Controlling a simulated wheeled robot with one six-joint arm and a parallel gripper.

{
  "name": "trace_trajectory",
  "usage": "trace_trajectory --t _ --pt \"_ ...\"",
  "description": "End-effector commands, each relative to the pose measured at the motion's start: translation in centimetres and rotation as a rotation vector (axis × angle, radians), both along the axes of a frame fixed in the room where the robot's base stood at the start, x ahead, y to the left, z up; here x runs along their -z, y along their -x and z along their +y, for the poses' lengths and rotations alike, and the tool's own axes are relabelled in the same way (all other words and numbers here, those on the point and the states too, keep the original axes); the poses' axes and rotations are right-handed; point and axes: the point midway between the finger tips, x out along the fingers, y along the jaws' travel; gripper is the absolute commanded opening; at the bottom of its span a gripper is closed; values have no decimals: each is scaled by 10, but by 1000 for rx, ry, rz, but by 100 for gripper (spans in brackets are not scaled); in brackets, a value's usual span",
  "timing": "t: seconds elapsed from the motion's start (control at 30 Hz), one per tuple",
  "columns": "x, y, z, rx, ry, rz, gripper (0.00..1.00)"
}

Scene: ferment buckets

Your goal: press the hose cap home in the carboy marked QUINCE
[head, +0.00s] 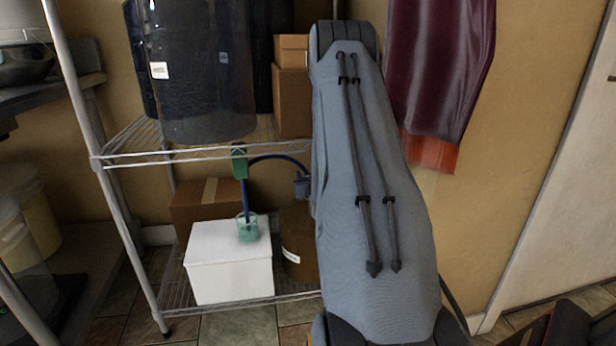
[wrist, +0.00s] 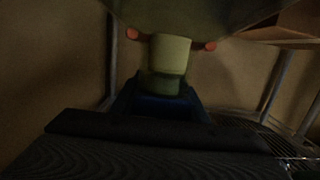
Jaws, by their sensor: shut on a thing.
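In the head view a blue hose (head: 277,157) arcs from a green clip (head: 239,161) on the shelf edge to a dark grey piece (head: 303,187) above a brown carboy (head: 296,238). My arm hides part of this carboy. Its white label is too small to read, so I cannot confirm QUINCE. In the dim wrist view my gripper (wrist: 170,41) shows as orange tips on both sides of a pale stepped cylinder, apparently the hose cap (wrist: 168,58), and is shut on it. Whether the cap is seated in the carboy neck cannot be told. My gripper is hidden in the head view.
A white box (head: 229,270) with a small cup (head: 247,229) on it stands left of the brown carboy. Large dark carboys (head: 200,80) and cardboard boxes (head: 293,100) fill the wire shelf (head: 150,147) above. A maroon apron (head: 440,70) hangs at right.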

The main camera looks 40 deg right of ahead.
Motion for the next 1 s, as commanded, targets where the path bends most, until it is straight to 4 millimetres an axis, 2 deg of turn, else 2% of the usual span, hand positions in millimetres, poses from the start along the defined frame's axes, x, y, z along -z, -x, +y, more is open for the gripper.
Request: trace_trajectory --t 0.03,0.6,0.63,0.73,0.77,1.0 --pt "6 3 2 0 -8 11 14" --pt "3 2 2 0 -7 9 14" --pt "3 2 2 0 -7 9 42" --pt "2 2 1 0 -6 7 59" --pt "2 2 1 0 -5 6 62" --pt "0 1 1 0 -3 4 62"
